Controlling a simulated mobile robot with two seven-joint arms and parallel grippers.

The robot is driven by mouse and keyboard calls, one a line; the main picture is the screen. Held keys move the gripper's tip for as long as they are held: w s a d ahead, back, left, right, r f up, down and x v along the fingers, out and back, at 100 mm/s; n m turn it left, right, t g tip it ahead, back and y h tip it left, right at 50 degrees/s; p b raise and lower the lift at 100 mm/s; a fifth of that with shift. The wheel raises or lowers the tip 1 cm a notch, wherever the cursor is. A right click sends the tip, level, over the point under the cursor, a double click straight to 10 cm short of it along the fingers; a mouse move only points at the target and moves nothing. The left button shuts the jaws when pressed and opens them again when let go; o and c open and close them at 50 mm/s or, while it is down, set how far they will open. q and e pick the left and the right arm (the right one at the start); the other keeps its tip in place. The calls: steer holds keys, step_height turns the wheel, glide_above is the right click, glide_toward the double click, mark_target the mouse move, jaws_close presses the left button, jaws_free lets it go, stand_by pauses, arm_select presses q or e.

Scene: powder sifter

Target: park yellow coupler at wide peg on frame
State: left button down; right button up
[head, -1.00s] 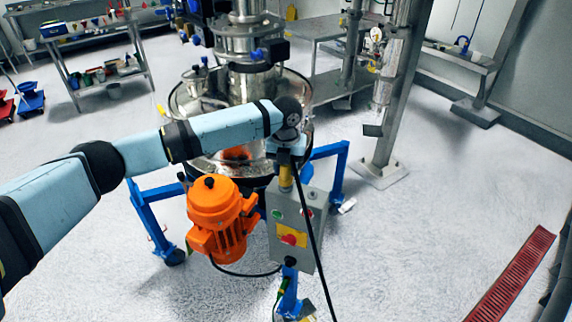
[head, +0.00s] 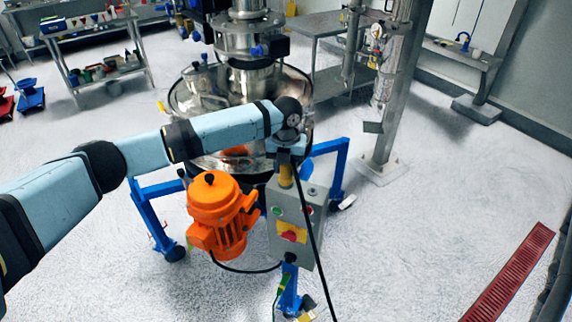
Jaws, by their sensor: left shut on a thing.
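My left gripper (head: 286,160) is at the top of the grey control box, pointing down. It is shut on the yellow coupler (head: 286,176), which shows as a short yellow cylinder just below the fingers. A black cable runs down from there across the front of the box. The blue frame (head: 150,222) of the sifter stands around and behind the box. I cannot make out the wide peg; it may be hidden behind the gripper or the box. My right gripper is not in view.
The grey control box (head: 312,248) has a red knob on a yellow plate. An orange motor (head: 220,215) stands just left of it. The steel sifter vessel (head: 190,100) is behind. A steel post (head: 385,140) stands at the right. Floor right of the box is clear.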

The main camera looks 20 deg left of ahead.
arm_select(q)
steer(key=shift+f, duration=0.15)
steer(key=c, duration=0.7)
jaws_free()
